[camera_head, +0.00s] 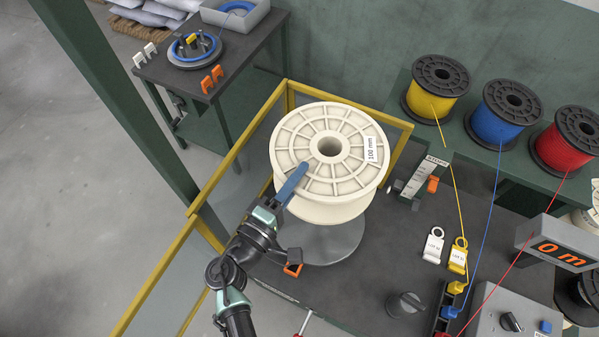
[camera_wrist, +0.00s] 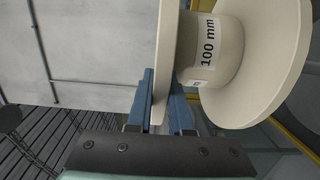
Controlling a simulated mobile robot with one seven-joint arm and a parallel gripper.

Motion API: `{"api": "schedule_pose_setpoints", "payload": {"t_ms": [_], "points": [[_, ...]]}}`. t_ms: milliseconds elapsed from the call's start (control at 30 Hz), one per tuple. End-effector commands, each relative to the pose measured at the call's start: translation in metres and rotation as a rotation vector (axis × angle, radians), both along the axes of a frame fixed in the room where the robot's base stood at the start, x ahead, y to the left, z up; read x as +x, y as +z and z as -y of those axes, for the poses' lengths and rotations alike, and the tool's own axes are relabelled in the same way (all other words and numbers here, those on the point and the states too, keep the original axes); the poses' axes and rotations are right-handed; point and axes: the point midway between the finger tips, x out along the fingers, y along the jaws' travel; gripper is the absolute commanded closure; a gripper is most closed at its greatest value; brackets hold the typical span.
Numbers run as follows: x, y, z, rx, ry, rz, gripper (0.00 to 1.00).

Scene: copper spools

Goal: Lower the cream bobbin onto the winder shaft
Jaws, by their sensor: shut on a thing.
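The cream bobbin (camera_head: 298,155), labelled 100 mm, is upright in the head view, with its ribbed top flange and open centre hole showing. My gripper (camera_head: 293,184) is shut on the rim of that top flange, from the lower left. In the wrist view the blue fingers (camera_wrist: 162,88) lie on either side of the flange of the bobbin (camera_wrist: 262,60). A grey round plate of the winder (camera_head: 325,242) shows below the bobbin. The winder shaft is not visible. I cannot tell whether the bobbin is around it or above it.
A yellow frame (camera_head: 237,152) borders the winder on the left and back. Yellow (camera_head: 438,85), blue (camera_head: 503,112) and red (camera_head: 568,143) spools stand on a shelf at right, their strands running forward. A length display (camera_head: 560,250) stands at right.

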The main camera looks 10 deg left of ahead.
Motion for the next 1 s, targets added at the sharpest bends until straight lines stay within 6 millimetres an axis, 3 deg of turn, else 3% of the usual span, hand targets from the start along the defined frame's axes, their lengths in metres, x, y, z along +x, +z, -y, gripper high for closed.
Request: {"api": "schedule_pose_setpoints", "payload": {"t_ms": [1000], "points": [[0.001, -0.086, 0.0, -0.002, -0.001, 0.005, 1.0]]}}
